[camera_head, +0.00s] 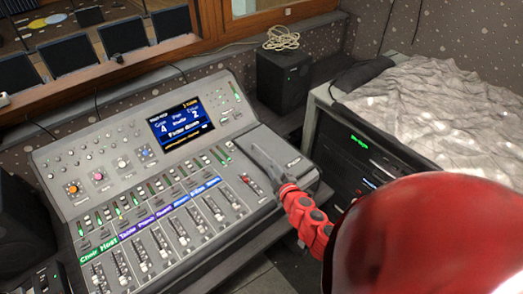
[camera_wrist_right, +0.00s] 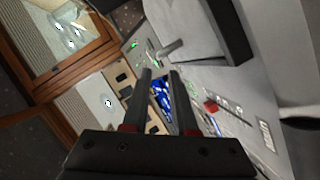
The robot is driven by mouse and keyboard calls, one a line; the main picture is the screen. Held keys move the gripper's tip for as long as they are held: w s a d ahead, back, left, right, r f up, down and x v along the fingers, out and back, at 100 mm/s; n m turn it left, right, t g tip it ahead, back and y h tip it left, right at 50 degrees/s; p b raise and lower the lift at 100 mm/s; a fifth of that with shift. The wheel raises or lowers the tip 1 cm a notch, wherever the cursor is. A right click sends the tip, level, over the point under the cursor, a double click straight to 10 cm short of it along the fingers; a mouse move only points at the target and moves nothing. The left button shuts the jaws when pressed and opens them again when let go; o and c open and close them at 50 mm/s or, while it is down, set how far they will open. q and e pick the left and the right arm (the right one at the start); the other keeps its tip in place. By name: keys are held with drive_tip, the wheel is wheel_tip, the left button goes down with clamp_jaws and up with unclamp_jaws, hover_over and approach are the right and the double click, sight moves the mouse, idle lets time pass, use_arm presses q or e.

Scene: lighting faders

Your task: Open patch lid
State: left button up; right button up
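My left gripper is out of view.
The console (camera_head: 130,140) has rows of faders, coloured labels and a lit screen (camera_head: 181,121). A black speaker (camera_head: 283,78) stands behind the lid. A rack (camera_head: 365,150) under a pale crumpled cloth (camera_head: 440,110) stands close on the right. A wooden window frame runs behind.

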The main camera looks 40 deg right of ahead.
sight(262, 153)
drive_tip(key=p+x, duration=0.1)
drive_tip(key=x, duration=0.8)
drive_tip(key=shift+w+d, duration=0.1)
drive_tip(key=shift+w, duration=0.1)
drive_tip(key=shift+w+f, duration=0.25)
drive_tip(key=shift+w, duration=0.4)
clamp_jaws()
idle(0.7)
